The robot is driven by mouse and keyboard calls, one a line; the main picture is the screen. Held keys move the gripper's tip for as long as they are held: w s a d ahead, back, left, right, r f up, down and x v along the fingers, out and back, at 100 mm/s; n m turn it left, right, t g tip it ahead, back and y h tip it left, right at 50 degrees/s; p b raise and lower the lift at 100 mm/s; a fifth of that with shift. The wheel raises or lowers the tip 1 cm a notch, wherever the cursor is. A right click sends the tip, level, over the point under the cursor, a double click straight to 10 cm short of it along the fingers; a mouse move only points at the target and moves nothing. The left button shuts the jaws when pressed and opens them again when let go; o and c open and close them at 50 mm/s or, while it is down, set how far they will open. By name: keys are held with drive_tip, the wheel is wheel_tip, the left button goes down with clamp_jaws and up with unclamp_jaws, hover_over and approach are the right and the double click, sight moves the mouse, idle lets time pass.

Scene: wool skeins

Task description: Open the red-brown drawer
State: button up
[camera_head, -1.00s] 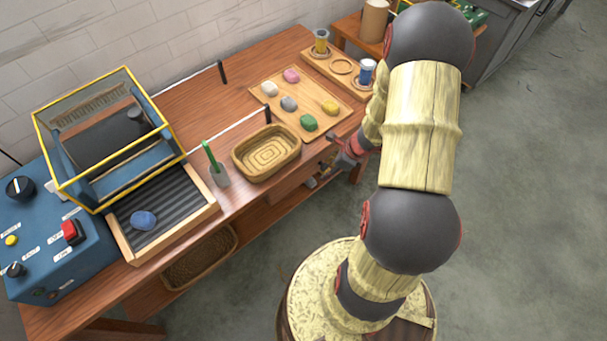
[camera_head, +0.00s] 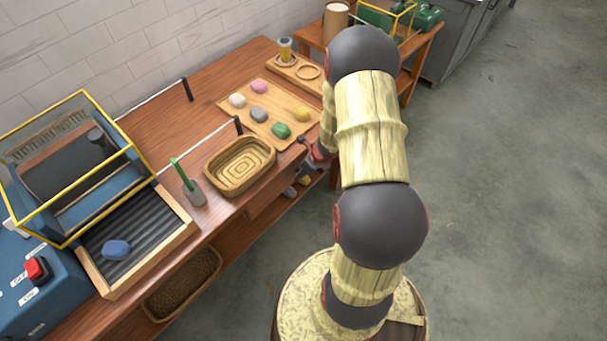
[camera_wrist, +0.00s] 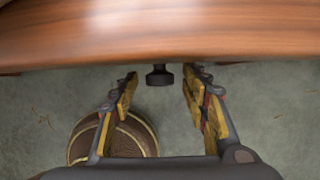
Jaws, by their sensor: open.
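The red-brown drawer's front (camera_head: 268,196) shows under the bench top in the head view, partly hidden by my arm. In the wrist view a dark round knob (camera_wrist: 160,76) sticks out below the wooden bench edge (camera_wrist: 160,35). My gripper (camera_wrist: 160,88) is open, with its two fingertips on either side of the knob and a gap on both sides. Nothing is held. In the head view my gripper (camera_head: 308,165) is at the bench's front edge and is small and partly hidden by my arm.
Open floor (camera_head: 500,190) lies to the right.

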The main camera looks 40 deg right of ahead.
drive_tip(key=shift+c, duration=1.2)
clamp_jaws()
